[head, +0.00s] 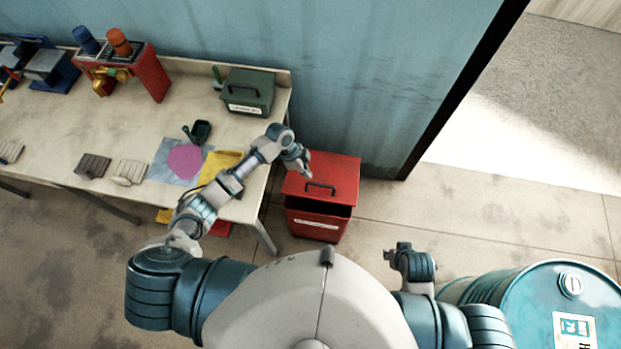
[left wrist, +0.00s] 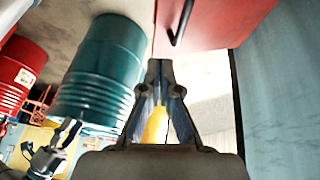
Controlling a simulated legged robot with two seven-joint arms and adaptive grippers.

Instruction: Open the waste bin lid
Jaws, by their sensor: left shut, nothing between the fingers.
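The red waste bin (head: 318,225) stands on the floor beside the table's right end. Its red lid (head: 338,168) has a black handle (head: 320,186), and a dark gap shows under the lid's front edge. The lid looks slightly raised. My left gripper (head: 303,168) is over the lid's left part, left of and behind the handle; whether it touches the lid cannot be told. In the left wrist view its fingers (left wrist: 160,66) are shut and empty, below the red lid (left wrist: 215,22) and its handle (left wrist: 182,22). A gripper-like part, likely my right one (left wrist: 62,140), shows small and unclear at lower left.
A table (head: 100,118) at the left holds a green box (head: 248,92), a red rack (head: 150,72), a yellow piece (head: 222,162) and several small items. A blue wall (head: 370,80) stands behind the bin. A teal drum (head: 530,300) is at lower right. Floor right of the bin is clear.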

